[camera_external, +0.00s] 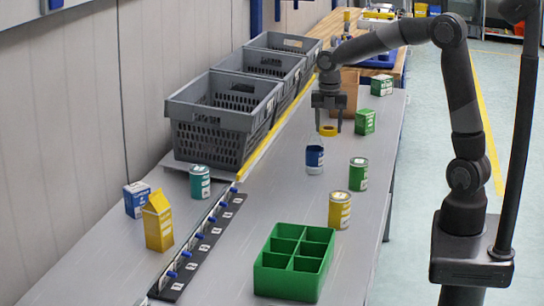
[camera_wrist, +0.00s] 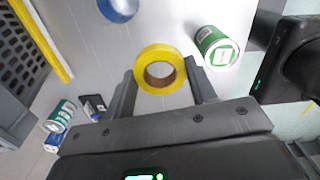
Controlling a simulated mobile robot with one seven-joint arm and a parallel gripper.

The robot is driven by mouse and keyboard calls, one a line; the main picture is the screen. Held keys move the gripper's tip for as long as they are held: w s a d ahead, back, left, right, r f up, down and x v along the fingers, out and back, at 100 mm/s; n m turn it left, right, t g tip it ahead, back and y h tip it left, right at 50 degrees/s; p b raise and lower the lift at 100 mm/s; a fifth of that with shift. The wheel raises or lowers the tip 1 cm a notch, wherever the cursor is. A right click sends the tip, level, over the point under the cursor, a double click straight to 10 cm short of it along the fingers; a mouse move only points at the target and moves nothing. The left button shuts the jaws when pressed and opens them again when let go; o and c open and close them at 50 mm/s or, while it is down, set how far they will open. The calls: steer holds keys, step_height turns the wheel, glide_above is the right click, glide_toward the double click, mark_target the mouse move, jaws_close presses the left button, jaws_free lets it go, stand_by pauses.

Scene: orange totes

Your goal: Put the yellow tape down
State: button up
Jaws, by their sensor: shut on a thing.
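The yellow tape (camera_external: 328,131) is a ring held between the fingertips of my gripper (camera_external: 328,125), above the grey table. In the wrist view the yellow tape (camera_wrist: 160,51) lies between both fingers of my gripper (camera_wrist: 160,72), with its brown core and open hole facing the camera. I cannot tell exactly how high it is above the table.
A green carton (camera_external: 365,122), a green can (camera_external: 358,174) and a yellow can (camera_external: 339,210) stand to the right. Grey crates (camera_external: 212,118) line the left. A green divided box (camera_external: 262,276) sits in front. Bare table lies between the bottle and the green box.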

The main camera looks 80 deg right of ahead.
steer(key=a+n, duration=0.2)
steer(key=a, duration=0.1)
glide_above(302, 197)
step_height(302, 197, down, 12)
steer(key=shift+a+f, duration=0.1)
steer(key=shift+f, duration=2.05)
steer(key=o, duration=1)
steer(key=shift+f, duration=0.1)
steer(key=shift+c, duration=0.2)
